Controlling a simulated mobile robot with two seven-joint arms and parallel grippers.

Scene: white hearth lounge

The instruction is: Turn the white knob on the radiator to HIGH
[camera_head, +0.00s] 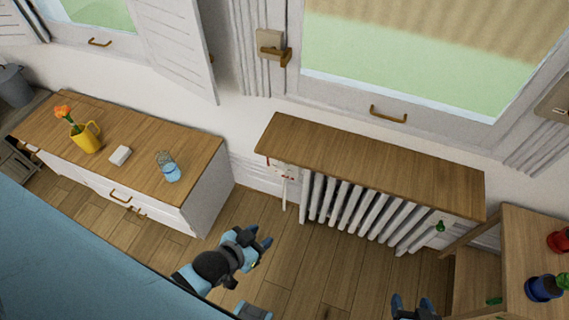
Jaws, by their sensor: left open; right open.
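The white radiator (345,208) stands against the wall under a wooden shelf, right of centre in the head view. At its left end is a pale plate (283,170) with small red marks, and a white pipe (284,194) runs down below it. The white knob is too small to tell apart from the plate, and its setting cannot be read. My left gripper (257,239) is open and empty, in front of and below the plate, apart from it. My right gripper (412,303) is open at the bottom edge, apart from the radiator and only partly in view.
The wooden shelf (370,165) overhangs the radiator. A small green part (440,226) is at the radiator's right end. On the left, a cabinet (150,150) bears a yellow mug (87,139), a white block (120,155) and a glass (169,168). A wooden unit (525,265) stands at right.

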